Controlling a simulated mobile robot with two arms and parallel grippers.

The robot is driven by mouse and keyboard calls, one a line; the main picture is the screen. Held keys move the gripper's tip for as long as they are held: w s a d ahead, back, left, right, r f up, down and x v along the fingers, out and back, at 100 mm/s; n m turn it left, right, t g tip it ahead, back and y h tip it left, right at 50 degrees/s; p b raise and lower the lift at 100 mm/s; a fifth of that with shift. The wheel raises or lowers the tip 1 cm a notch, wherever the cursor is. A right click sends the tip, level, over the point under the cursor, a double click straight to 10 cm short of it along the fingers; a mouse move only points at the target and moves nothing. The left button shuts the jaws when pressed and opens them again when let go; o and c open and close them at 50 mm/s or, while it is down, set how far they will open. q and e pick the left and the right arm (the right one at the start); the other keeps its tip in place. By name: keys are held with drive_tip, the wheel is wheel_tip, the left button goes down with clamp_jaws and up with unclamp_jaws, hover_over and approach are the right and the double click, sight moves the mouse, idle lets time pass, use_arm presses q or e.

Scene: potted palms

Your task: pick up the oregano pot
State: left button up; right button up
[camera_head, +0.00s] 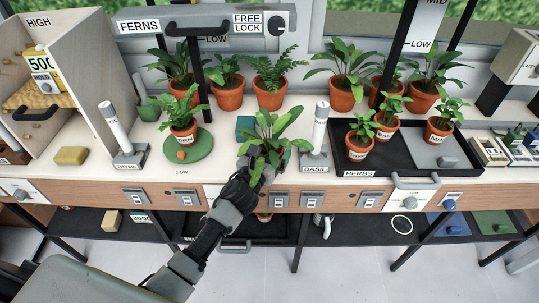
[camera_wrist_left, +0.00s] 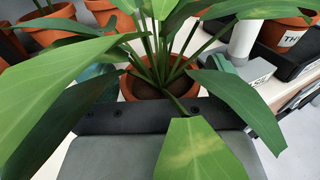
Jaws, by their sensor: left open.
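A broad-leaved plant (camera_head: 278,128) stands on the bench front between two label stands. Its terracotta pot is mostly hidden by leaves and my gripper in the head view. In the left wrist view the terracotta pot (camera_wrist_left: 130,86) with dark soil shows close beyond my gripper, upright, and no label is visible on it. My left gripper (camera_head: 254,166) is open at the near side of this plant, among its leaves; whether it touches the pot cannot be told. No label that I can read says oregano. My right gripper is not in view.
A black herbs tray (camera_head: 343,165) with three labelled pots stands to the right. A basil stand (camera_head: 316,158) is close right of the plant. A green saucer (camera_head: 203,146) with a labelled pot (camera_head: 184,134) is left. Several potted plants line the back. A free-lock bar (camera_head: 205,22) hangs above.

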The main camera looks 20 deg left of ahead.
use_arm(q)
drive_tip(key=c, duration=0.8)
drive_tip(key=shift+r, duration=0.1)
